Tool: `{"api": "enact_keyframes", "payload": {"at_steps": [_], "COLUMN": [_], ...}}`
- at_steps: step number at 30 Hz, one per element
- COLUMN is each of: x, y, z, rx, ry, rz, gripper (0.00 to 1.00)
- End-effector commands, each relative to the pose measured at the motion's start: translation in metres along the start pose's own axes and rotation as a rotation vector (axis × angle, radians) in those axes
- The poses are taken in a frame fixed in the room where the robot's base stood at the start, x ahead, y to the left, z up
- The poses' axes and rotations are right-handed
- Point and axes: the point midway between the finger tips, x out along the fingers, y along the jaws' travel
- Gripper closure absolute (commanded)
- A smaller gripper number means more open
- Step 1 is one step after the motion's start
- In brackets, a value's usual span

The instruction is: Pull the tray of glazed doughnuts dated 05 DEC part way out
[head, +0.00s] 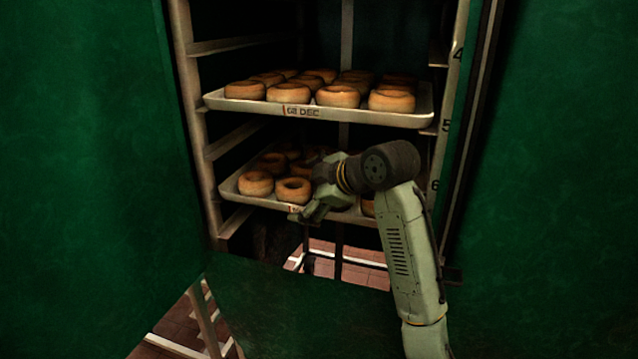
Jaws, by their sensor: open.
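In the head view, the lower tray (237,194) of doughnuts sits in the rack near mark 6. Its date label is mostly hidden behind my gripper, so I cannot read it. Several ring doughnuts (256,183) stand on it. My gripper (303,216) is open at the front edge of this tray, left of the arm's wrist. I cannot tell whether it touches the rim. The upper tray (370,115) bears a label that seems to read 08 DEC, though its digits are unclear, and carries several doughnuts too.
Green panels (90,150) flank the rack opening on both sides. The rack's left upright (190,110) has rails, and numbers 4, 5 and 6 run down the right side. Below the lower tray is an open gap showing reddish floor tiles (365,275).

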Motion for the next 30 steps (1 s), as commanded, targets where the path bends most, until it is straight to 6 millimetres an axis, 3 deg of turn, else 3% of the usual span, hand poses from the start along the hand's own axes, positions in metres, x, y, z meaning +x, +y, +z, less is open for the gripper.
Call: {"api": "enact_keyframes", "payload": {"at_steps": [7, 19, 30], "x": [0.028, 0.033, 0.033], "y": [0.000, 0.000, 0.000], "z": [0.000, 0.000, 0.000], "rx": [-0.001, -0.001, -0.001], "ry": [0.000, 0.000, 0.000], "rz": [-0.001, 0.000, 0.000], "gripper": [0.03, 0.04, 0.29]}}
